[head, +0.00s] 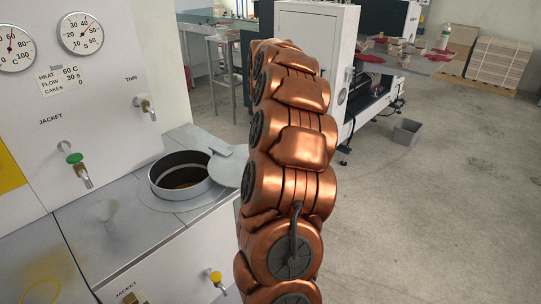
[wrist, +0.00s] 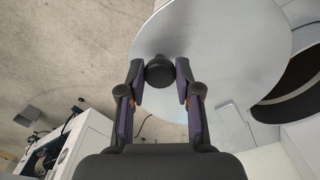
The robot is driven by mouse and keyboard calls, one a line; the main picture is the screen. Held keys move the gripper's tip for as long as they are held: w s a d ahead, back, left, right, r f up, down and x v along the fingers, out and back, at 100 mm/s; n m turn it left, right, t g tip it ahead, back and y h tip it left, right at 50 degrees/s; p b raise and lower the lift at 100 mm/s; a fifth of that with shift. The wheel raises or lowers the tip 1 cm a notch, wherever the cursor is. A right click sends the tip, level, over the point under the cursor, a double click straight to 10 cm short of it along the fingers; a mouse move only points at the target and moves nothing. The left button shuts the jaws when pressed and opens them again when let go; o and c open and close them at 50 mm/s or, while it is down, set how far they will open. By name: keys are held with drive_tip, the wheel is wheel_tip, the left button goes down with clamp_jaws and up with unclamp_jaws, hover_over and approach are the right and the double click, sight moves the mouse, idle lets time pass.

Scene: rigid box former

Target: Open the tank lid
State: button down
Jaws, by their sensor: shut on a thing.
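The tank (head: 163,191) has a round opening in the metal counter, and its dark inside with some brown content shows in the head view. The tank lid (head: 229,170) is a flat grey disc to the right of the opening, partly hidden by my arm. In the wrist view the lid (wrist: 225,45) fills the upper middle, and the dark opening (wrist: 290,95) shows uncovered at its right. My gripper (wrist: 160,76) is shut on the lid's round black knob (wrist: 159,66), one finger on each side. In the head view my arm hides the gripper.
A panel with gauges (head: 80,33), a green-handled tap (head: 75,160) and a funnel-like cone (head: 102,211) stand left of the tank. A yellow-knobbed tap (head: 215,277) is on the front.

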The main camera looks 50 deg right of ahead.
drive_tip(key=shift+w, duration=0.1)
drive_tip(key=c, duration=0.8)
unclamp_jaws()
drive_tip(key=shift+r, duration=0.1)
wheel_tip(320, 180, up, 12)
drive_tip(key=shift+f, duration=0.1)
drive_tip(key=shift+a, duration=0.1)
idle(0.6)
